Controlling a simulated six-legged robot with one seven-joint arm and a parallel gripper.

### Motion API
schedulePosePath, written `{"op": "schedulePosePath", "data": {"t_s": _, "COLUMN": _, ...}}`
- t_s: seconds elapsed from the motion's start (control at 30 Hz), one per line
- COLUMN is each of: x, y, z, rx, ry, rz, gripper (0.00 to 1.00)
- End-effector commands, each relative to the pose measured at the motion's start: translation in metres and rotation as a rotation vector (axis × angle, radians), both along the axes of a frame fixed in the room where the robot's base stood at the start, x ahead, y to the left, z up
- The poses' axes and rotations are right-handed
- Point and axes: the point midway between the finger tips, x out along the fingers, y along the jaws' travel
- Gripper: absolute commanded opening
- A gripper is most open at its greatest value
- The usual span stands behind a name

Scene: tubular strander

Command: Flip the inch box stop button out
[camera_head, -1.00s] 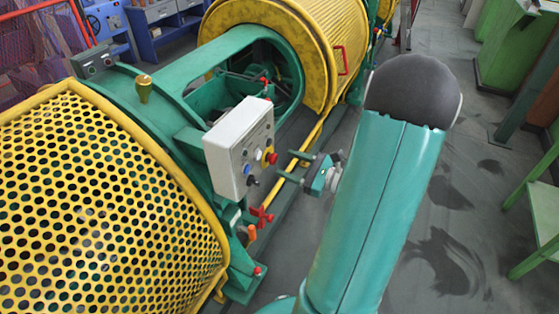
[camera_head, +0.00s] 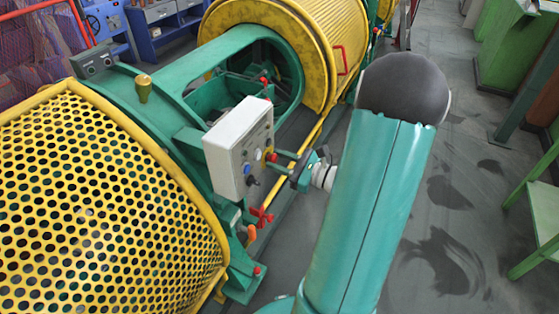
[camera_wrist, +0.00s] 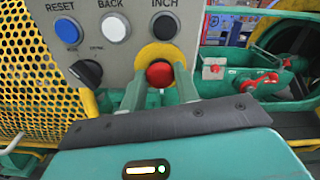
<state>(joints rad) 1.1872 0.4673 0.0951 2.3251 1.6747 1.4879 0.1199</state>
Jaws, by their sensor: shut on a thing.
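The inch box (camera_head: 228,150) is a pale grey control box on the green machine frame, left of my arm in the head view. Its red stop button (camera_wrist: 159,74) sits on a yellow ring (camera_wrist: 153,52) on the lower right of the panel in the wrist view. My gripper (camera_wrist: 159,80) has one finger on each side of the red button and is shut on it. In the head view my gripper (camera_head: 276,164) reaches the box's front face, and its fingers partly cover the button.
A blue RESET button (camera_wrist: 68,31), a white BACK button (camera_wrist: 115,27), a black INCH button (camera_wrist: 165,26) and a black selector knob (camera_wrist: 86,73) share the panel. A yellow perforated guard (camera_head: 90,200) stands left. Red handles (camera_head: 262,216) are below the box.

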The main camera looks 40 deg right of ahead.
Motion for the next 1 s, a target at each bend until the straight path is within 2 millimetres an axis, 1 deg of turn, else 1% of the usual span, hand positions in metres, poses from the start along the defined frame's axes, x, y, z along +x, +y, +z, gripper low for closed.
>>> {"op": "schedulePosePath", "data": {"t_s": 0.13, "x": -0.009, "y": -0.003, "z": 0.0, "rx": -0.001, "ry": 0.002, "rz": 0.0, "gripper": 0.0}}
{"op": "schedulePosePath", "data": {"t_s": 0.33, "x": -0.009, "y": -0.003, "z": 0.0, "rx": 0.0, "ry": 0.001, "rz": -0.001, "gripper": 0.0}}
{"op": "schedulePosePath", "data": {"t_s": 0.37, "x": -0.01, "y": -0.003, "z": 0.0, "rx": 0.0, "ry": 0.001, "rz": -0.001, "gripper": 0.33}}
{"op": "schedulePosePath", "data": {"t_s": 0.4, "x": -0.01, "y": -0.004, "z": 0.0, "rx": 0.001, "ry": 0.001, "rz": -0.002, "gripper": 0.41}}
{"op": "schedulePosePath", "data": {"t_s": 0.47, "x": -0.009, "y": -0.003, "z": 0.0, "rx": 0.001, "ry": 0.001, "rz": -0.001, "gripper": 0.52}}
{"op": "schedulePosePath", "data": {"t_s": 0.5, "x": -0.009, "y": -0.003, "z": 0.0, "rx": 0.0, "ry": 0.001, "rz": -0.001, "gripper": 0.54}}
{"op": "schedulePosePath", "data": {"t_s": 0.8, "x": -0.011, "y": -0.004, "z": 0.0, "rx": 0.0, "ry": 0.001, "rz": -0.001, "gripper": 0.54}}
{"op": "schedulePosePath", "data": {"t_s": 0.87, "x": -0.015, "y": -0.006, "z": 0.0, "rx": 0.0, "ry": 0.0, "rz": -0.002, "gripper": 0.54}}
{"op": "schedulePosePath", "data": {"t_s": 1.0, "x": -0.034, "y": -0.013, "z": 0.0, "rx": 0.0, "ry": 0.001, "rz": -0.004, "gripper": 0.54}}
